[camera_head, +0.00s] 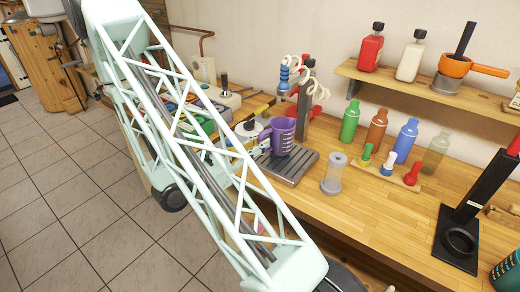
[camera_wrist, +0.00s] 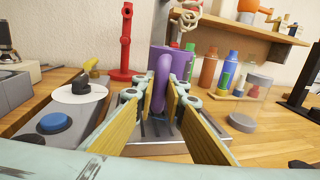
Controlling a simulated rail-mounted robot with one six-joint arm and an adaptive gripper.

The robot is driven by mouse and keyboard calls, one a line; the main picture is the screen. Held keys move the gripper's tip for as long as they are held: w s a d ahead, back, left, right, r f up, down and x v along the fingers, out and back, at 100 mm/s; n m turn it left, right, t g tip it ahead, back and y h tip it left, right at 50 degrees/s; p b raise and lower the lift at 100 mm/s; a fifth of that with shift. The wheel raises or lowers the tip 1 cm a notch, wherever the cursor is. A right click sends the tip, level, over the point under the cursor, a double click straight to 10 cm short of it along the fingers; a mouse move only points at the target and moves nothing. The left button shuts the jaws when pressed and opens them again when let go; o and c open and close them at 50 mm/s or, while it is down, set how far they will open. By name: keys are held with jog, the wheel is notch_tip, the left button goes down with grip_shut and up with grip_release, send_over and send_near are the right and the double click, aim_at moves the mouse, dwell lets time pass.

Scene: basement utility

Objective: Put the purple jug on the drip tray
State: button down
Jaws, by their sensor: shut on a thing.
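The purple jug (camera_head: 282,138) is upright over the back part of the grey slatted drip tray (camera_head: 296,167). In the head view its base overlaps the tray; I cannot tell whether it touches or hangs just above it. My gripper (camera_head: 263,146) is on the jug's left side. In the wrist view my gripper (camera_wrist: 167,92) has its two yellow-padded fingers closed on the handle of the jug (camera_wrist: 184,62). The fingers hide the jug's base there, and part of the drip tray (camera_wrist: 150,149) shows below.
A clear cylinder (camera_head: 334,176) stands close to the tray's right. Several coloured bottles (camera_head: 376,128) stand behind it. A red stand (camera_wrist: 125,45) and a white disc with a black knob (camera_wrist: 82,92) are left of the jug.

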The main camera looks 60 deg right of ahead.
jog(key=shift+f, duration=1)
jog(key=c, duration=2.6)
grip_release()
jog(key=shift+c, duration=0.2)
jog(key=shift+a, duration=0.1)
jog(key=v, duration=1.1)
jog(key=shift+a+p, duration=0.35)
jog(key=shift+p, duration=0.1)
